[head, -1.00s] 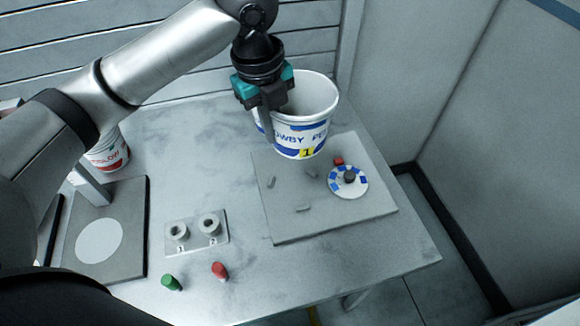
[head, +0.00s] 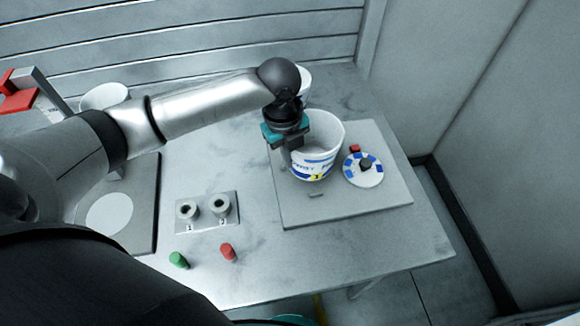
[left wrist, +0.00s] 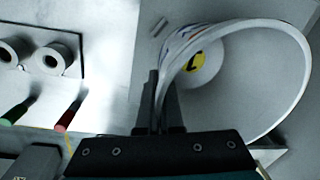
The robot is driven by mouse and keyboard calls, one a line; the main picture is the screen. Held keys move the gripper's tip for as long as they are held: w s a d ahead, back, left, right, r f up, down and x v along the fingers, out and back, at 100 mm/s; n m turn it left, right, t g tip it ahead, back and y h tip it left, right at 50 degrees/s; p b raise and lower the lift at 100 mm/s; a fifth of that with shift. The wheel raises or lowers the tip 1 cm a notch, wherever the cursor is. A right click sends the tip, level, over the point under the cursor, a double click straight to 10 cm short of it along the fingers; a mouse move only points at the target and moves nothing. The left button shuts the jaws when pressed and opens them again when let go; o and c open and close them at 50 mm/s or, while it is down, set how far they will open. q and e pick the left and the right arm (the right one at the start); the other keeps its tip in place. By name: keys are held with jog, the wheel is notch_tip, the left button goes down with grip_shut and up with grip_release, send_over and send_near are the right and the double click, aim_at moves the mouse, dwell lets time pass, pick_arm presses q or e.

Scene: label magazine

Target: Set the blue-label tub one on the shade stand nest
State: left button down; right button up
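The white blue-label tub (head: 318,160), with a yellow number 1 patch, is upright over the grey plate (head: 375,205) with small raised stubs, which I take as the shade stand nest. My left gripper (head: 288,163) is shut on the tub's near-left wall. The wrist view shows the fingers (left wrist: 163,105) at the wall of the tub (left wrist: 245,85). One stub (head: 316,195) shows in front of the tub; the others are hidden. I cannot tell whether the tub's base touches the plate. Only a teal sliver, possibly my right gripper, shows at the bottom edge.
A blue-and-white disc (head: 350,175) with a dark knob lies close right of the tub, with a red block (head: 354,148) behind. A two-socket block (head: 207,212), green peg (head: 178,260) and red peg (head: 228,252) are left. Another white tub (head: 104,96) stands behind my arm.

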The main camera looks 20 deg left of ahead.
pick_arm(q)
jog(key=shift+f, duration=2)
jog(key=shift+f, duration=0.2)
jog(key=c, duration=1.1)
grip_release()
jog(key=r, duration=0.8)
jog(key=s+r+p, duration=0.1)
jog(key=r, duration=0.3)
jog(key=shift+a+r, duration=0.2)
jog(key=shift+a, duration=0.15)
